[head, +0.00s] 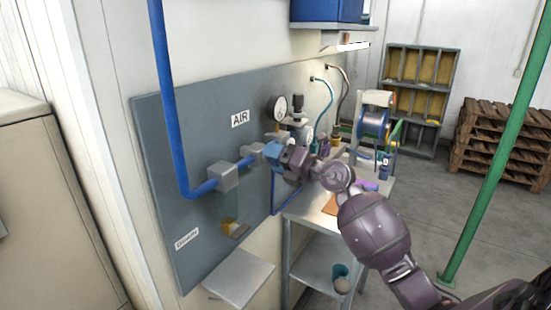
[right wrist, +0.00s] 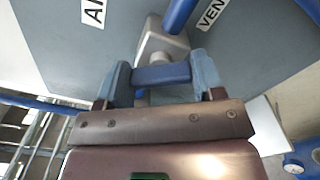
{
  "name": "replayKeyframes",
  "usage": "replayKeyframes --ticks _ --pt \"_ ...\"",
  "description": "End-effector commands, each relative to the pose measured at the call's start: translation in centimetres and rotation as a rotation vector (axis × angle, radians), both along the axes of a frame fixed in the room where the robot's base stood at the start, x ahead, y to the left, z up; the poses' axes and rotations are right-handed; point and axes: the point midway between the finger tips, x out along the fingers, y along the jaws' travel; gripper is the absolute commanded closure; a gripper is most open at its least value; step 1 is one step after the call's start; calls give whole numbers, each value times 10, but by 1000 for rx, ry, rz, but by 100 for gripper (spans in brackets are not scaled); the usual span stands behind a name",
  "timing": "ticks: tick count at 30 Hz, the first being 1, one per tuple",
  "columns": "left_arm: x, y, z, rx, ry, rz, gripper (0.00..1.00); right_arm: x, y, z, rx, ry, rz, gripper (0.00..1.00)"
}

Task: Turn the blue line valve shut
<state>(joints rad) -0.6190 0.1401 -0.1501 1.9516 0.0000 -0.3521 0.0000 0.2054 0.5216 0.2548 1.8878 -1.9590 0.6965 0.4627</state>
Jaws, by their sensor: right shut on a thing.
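The blue line is a blue pipe (head: 166,90) that comes down in front of a grey wall panel (head: 185,120) and bends right through a grey block (head: 223,176). It meets a smaller grey valve body (head: 252,152), also in the right wrist view (right wrist: 162,46). My right gripper (head: 274,156) is at this valve, hiding its handle in the head view. In the right wrist view, its blue-grey fingers (right wrist: 162,66) are shut on the blue valve handle (right wrist: 161,76), which lies crosswise between them. My left gripper is not in view.
A grey cart (head: 296,214) with a spool (head: 374,124) stands close behind my right arm. A green post (head: 497,160) is at the right.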

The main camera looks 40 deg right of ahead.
Motion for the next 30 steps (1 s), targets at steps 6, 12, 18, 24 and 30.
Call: replayKeyframes --ticks 6,12,18,24,30 --pt "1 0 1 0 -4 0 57 0 -1 0 188 75 -2 62" --pt "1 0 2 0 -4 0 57 1 -1 0 339 138 -2 62" --pt "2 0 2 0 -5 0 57 0 -1 -1 455 186 -2 62" --pt "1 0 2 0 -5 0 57 1 -2 -1 525 215 -2 62" --pt "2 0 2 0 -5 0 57 0 -2 -2 556 229 -3 62"
